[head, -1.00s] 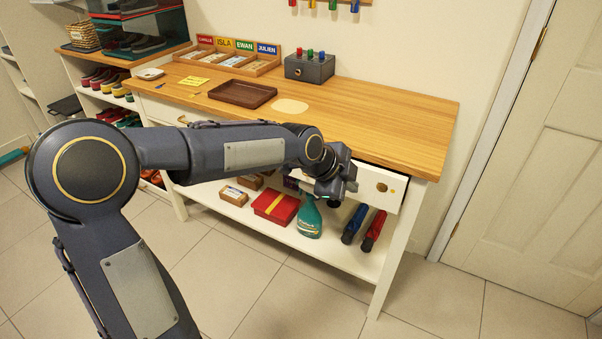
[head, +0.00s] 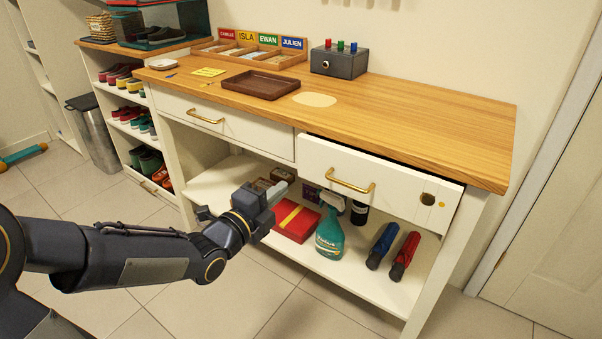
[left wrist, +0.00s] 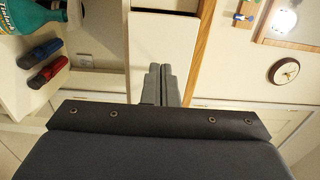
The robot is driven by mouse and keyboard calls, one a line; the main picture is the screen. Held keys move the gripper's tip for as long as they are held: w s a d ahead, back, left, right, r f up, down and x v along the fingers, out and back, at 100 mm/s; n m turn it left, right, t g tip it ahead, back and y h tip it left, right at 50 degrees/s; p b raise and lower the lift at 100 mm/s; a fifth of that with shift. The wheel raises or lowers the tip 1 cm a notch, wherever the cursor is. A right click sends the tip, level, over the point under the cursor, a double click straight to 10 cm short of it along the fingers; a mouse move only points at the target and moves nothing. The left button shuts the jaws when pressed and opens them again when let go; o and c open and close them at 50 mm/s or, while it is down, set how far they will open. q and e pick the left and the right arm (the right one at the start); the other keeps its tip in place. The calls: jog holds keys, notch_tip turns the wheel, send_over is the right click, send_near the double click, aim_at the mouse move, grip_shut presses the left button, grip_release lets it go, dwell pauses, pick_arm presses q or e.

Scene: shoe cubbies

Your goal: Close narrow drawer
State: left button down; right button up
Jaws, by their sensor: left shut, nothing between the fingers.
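The white drawer (head: 395,188) on the right of the wooden-topped bench has a brass handle (head: 350,183) and a round dark hole with a small yellow dot near its right end. It stands slightly out, with a dark gap under the worktop. The left drawer (head: 240,128) looks shut flush. I cannot tell from its width which is the narrow one. My left gripper (head: 279,188) is in front of the bench, below and left of the right drawer's handle, apart from it. In the left wrist view its fingers (left wrist: 158,82) are together and empty, before a white panel (left wrist: 165,40).
The lower shelf holds a red box (head: 296,221), a teal spray bottle (head: 329,236), and blue and red umbrellas (head: 404,255). The worktop carries a brown tray (head: 261,85) and a grey box (head: 339,62). Floor in front is clear. A door stands at right.

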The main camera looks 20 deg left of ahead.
aim_at(311, 162)
pick_arm(q)
jog(key=b+x, duration=0.1)
jog(key=x, duration=0.9)
jog(key=shift+b, duration=0.4)
jog(key=shift+f, duration=0.1)
jog(key=b+x, duration=0.3)
jog(key=x, duration=0.1)
jog(key=shift+w+d+f, duration=0.1)
jog(key=shift+w+d, duration=0.1)
jog(key=shift+w, duration=0.15)
jog(key=shift+a+r, duration=0.15)
jog(key=shift+r, duration=0.15)
